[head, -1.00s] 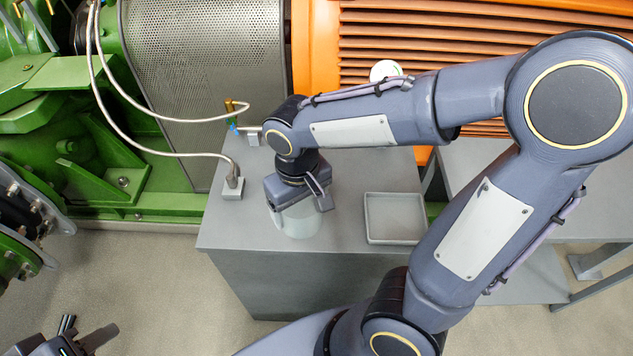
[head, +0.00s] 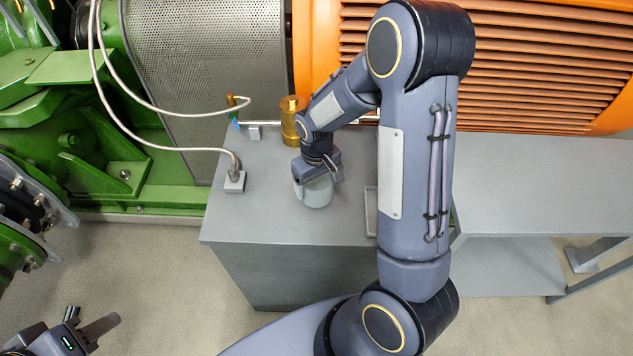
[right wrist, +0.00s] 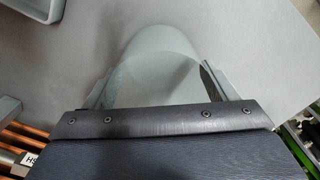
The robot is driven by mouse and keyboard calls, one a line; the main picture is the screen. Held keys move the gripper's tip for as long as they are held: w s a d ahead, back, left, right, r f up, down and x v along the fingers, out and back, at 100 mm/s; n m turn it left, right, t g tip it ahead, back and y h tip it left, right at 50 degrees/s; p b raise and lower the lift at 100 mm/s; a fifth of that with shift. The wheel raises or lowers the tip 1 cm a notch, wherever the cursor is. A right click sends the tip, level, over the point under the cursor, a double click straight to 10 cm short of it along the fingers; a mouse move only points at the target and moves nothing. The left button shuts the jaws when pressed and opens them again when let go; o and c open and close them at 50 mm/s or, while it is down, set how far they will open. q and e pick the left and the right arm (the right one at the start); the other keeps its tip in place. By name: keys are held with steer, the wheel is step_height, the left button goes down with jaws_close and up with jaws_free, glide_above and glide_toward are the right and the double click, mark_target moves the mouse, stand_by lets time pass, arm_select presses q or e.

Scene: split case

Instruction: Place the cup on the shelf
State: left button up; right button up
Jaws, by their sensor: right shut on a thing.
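The pale grey-green cup (head: 318,192) is at the grey cabinet top (head: 260,215) in the head view. My right gripper (head: 318,172) comes down over it from above and is shut on it, hiding part of its rim. In the right wrist view the cup (right wrist: 160,50) sits between the two fingers (right wrist: 160,88). I cannot tell whether its base touches the cabinet top. A grey bench with a low shelf board (head: 510,265) stands at the right. My left gripper (head: 88,320) is open and empty at the lower left, away from the cup.
A shallow grey tray (head: 371,212) is mostly hidden behind my right arm; its corner shows in the right wrist view (right wrist: 30,12). A brass cylinder (head: 293,122) stands behind the cup. A cable fitting (head: 235,180) is left of it. The bench top (head: 540,185) is clear.

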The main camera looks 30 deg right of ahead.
steer(key=shift+f, duration=0.35)
steer(key=shift+f, duration=0.2)
steer(key=o, duration=0.9)
steer(key=shift+o, duration=0.2)
steer(key=shift+r, duration=0.1)
